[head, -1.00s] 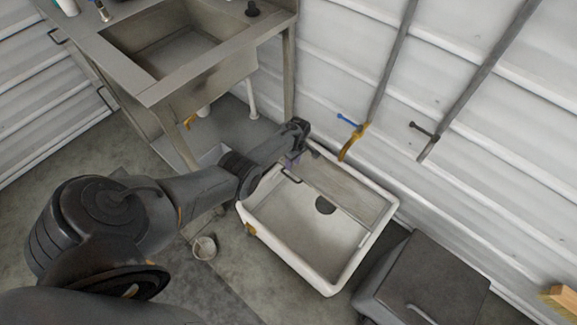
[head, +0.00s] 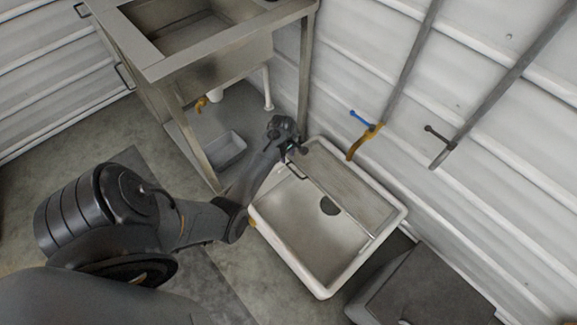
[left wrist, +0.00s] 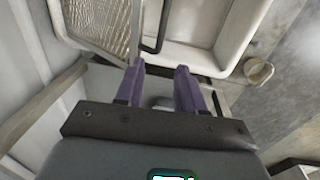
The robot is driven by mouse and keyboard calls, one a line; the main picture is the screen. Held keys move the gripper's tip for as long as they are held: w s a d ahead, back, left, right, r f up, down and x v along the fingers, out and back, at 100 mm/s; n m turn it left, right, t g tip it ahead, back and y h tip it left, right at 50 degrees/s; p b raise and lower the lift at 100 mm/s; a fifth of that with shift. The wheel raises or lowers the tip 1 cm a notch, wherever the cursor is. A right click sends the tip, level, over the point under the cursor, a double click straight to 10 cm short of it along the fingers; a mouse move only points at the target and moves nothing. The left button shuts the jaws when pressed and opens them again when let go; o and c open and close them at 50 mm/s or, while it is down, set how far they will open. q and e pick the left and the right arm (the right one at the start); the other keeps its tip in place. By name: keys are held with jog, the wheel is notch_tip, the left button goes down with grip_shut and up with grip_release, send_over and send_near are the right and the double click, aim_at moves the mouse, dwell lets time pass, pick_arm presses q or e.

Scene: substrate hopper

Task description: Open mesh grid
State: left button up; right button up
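The white basin-like hopper (head: 397,225) stands on the floor against the wall. The mesh grid (head: 350,187) covers its wall-side part and looks flat. A dark bent handle (head: 293,171) shows at the grid's near-left end. My left gripper (head: 296,150) is over the hopper's upper-left corner, beside that end. In the left wrist view, its two purple fingers (left wrist: 160,80) are apart, with no held object visible between them. The mesh (left wrist: 104,22) and the dark handle (left wrist: 156,30) lie just past the fingertips there. My right gripper is not in view.
A metal sink table (head: 235,45) stands left of the hopper, its leg close to my left arm. A dark box (head: 430,285) is at the right. A yellow tap (head: 365,142) sticks out from the wall above the hopper. A small cup (left wrist: 258,71) stands on the floor.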

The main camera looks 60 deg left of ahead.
aim_at(289, 167)
pick_arm(q)
jog(key=f+b, duration=0.1)
jog(key=f, duration=0.1)
jog(key=f+b, duration=0.1)
jog(key=f, duration=0.2)
jog(key=w+f+b, duration=0.1)
jog(key=f+b, duration=0.1)
jog(key=shift+f, duration=0.5)
grip_shut()
